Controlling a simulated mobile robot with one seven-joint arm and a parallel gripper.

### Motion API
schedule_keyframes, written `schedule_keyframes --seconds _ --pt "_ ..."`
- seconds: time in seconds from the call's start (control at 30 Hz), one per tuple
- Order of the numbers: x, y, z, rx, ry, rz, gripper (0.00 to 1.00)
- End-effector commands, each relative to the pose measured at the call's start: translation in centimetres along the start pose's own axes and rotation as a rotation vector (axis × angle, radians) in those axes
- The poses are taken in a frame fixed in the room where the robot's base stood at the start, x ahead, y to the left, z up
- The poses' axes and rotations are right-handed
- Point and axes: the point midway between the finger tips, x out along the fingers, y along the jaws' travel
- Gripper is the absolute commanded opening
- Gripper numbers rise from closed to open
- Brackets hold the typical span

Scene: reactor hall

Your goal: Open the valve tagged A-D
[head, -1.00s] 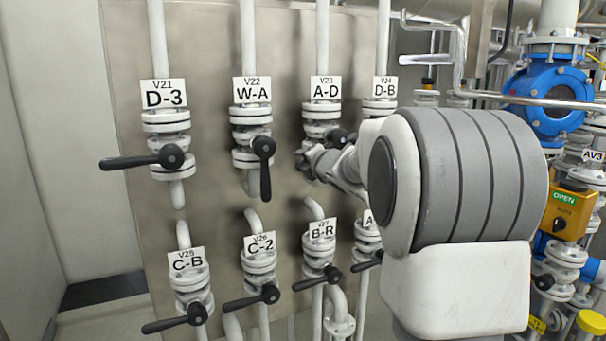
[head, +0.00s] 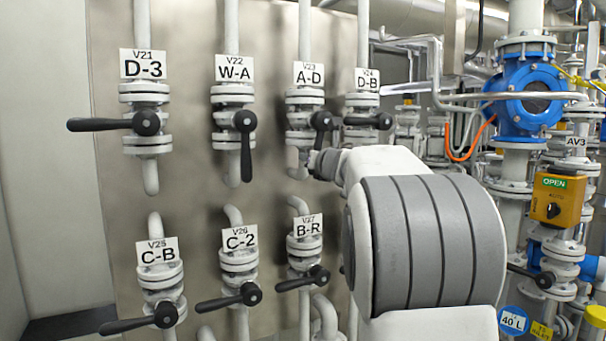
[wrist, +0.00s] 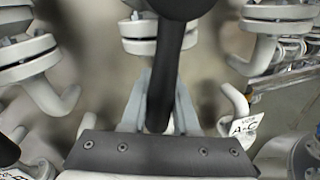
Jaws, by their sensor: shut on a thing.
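The A-D tag (head: 309,74) hangs above a white flanged valve (head: 301,118) in the top row. Its black lever (head: 321,136) points almost straight down from the hub. My gripper (head: 318,162) is at the lever's lower end, partly hidden by my wrist. In the wrist view, the two grey fingers of my gripper (wrist: 160,108) lie on either side of the black lever (wrist: 175,52) and are shut on it. The lever's tip is between the fingers.
The W-A lever (head: 247,157) to the left points down; the D-3 lever (head: 98,125) points left. The D-B lever (head: 362,121) is close on the right. The B-R valve (head: 303,249) sits just below my gripper.

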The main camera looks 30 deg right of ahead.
Motion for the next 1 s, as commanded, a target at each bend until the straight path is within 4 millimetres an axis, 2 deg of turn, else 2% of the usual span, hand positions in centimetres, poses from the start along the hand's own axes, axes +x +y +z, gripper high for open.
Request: schedule_keyframes --seconds 0.03,0.3,0.97,1.0 --pt "0.2 -1.2 -1.1 -0.036 0.002 -0.015 0.00" --pt "0.3 -2.4 -0.5 -0.168 -0.024 -0.016 0.00" --pt "0.4 -2.7 0.2 -0.219 -0.038 -0.013 0.00" --pt "0.4 -2.6 0.2 -0.219 -0.039 -0.013 0.34"
